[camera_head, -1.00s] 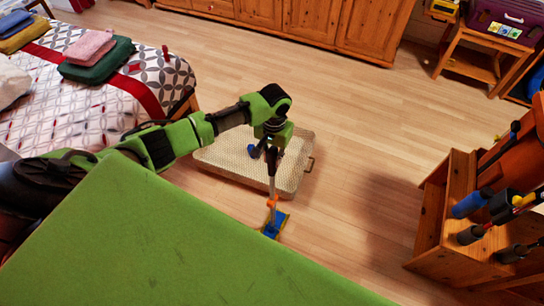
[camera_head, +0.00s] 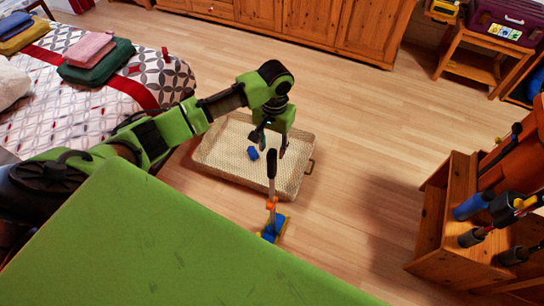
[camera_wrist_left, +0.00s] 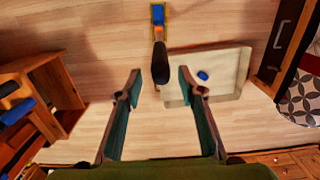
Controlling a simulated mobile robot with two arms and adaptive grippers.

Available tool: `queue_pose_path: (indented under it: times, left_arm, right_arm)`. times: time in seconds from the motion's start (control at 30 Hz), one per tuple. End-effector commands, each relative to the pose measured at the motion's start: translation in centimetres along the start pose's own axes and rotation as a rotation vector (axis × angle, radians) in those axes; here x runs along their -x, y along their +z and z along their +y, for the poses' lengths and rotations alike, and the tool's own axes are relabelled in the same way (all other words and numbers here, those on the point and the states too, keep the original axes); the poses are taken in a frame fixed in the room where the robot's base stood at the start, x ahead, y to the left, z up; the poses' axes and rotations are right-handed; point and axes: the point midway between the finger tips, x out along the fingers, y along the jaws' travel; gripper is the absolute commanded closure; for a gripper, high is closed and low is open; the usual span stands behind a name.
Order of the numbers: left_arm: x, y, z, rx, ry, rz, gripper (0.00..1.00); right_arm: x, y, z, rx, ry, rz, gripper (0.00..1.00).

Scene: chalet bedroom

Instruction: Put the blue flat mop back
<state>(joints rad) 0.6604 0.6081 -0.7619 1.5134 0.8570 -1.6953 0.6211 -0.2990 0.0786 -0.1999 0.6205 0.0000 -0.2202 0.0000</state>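The blue flat mop (camera_head: 271,200) stands on the floor near the front edge of a beige tray-like mat, its dark grip up, with an orange collar low on the handle and a blue and yellow head at the floor. It also shows in the left wrist view (camera_wrist_left: 160,62), beyond the fingers. My left gripper (camera_head: 270,146) is just above the grip's top end. Its fingers are wide apart and empty in the wrist view (camera_wrist_left: 157,85). My right gripper is not in view.
The beige mat or tray (camera_head: 220,150) holds a small blue object (camera_head: 253,153). A wooden rack (camera_head: 432,215) with several tool handles stands at the right. A bed (camera_head: 60,110) is at the left, wooden cabinets (camera_head: 310,25) at the back. Floor between mat and rack is clear.

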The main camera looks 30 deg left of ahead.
Motion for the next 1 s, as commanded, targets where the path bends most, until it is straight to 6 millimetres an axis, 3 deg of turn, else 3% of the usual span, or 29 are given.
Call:
queue_pose_path:
  times: [0.1,0.3,0.67,0.77,0.9,1.0]
  left_arm:
    - [2.4,-0.1,0.1,0.0,0.002,0.003,0.64]
    - [4.8,-0.1,0.1,0.0,0.002,0.001,0.64]
    - [5.0,-0.1,0.4,-0.006,0.008,0.007,0.64]
    - [4.0,-0.5,2.5,-0.044,0.055,0.062,0.64]
    - [2.6,-1.8,8.6,-0.144,0.19,0.249,0.64]
    - [2.8,-2.7,12.5,-0.2,0.283,0.404,0.64]
  right_arm:
    - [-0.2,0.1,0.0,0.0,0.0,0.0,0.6]
    - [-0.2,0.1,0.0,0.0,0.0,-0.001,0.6]
    - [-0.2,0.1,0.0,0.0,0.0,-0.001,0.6]
    - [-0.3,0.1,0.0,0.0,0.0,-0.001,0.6]
    - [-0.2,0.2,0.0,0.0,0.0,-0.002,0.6]
    - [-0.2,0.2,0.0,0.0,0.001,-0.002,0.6]
